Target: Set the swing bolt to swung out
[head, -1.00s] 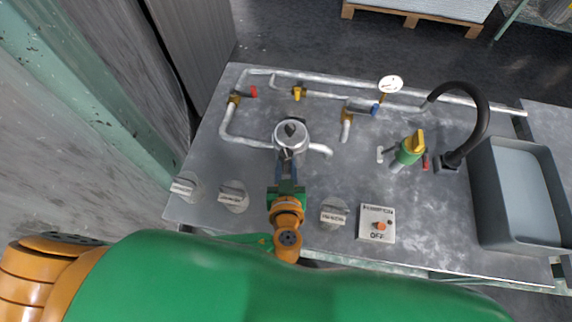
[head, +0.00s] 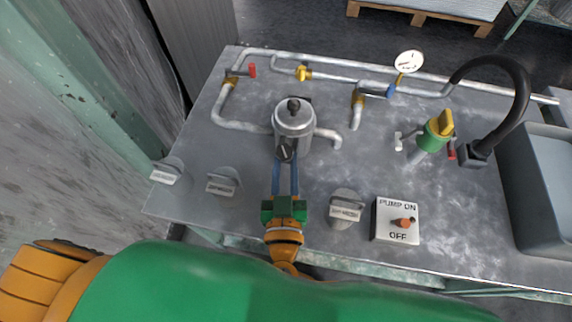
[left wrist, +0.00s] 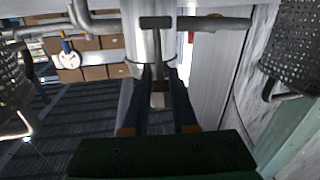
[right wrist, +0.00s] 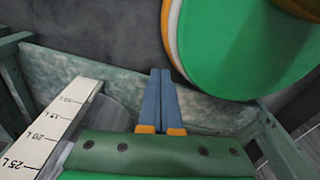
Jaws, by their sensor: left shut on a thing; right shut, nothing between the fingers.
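A metal filter pot (head: 294,122) with a round lid and a dark knob on top stands on the bench, in the head view. The swing bolt (head: 287,150) is at the pot's near side. In the left wrist view the swing bolt (left wrist: 157,50) shows as a grey T-shaped piece in front of the pot body. My left gripper (head: 286,164) reaches it from the near side, its blue fingers shut on the bolt's shank. My right gripper (right wrist: 160,75) is shut and empty in the right wrist view, away from the pot; the head view does not show it.
Pipes with red, yellow and blue-handled valves run behind the pot. A pressure gauge (head: 409,62), a green-yellow valve (head: 436,130), a black spout (head: 510,80) and a grey basin (head: 535,215) are to the right. Labelled holders and a pump switch box (head: 397,220) line the near edge.

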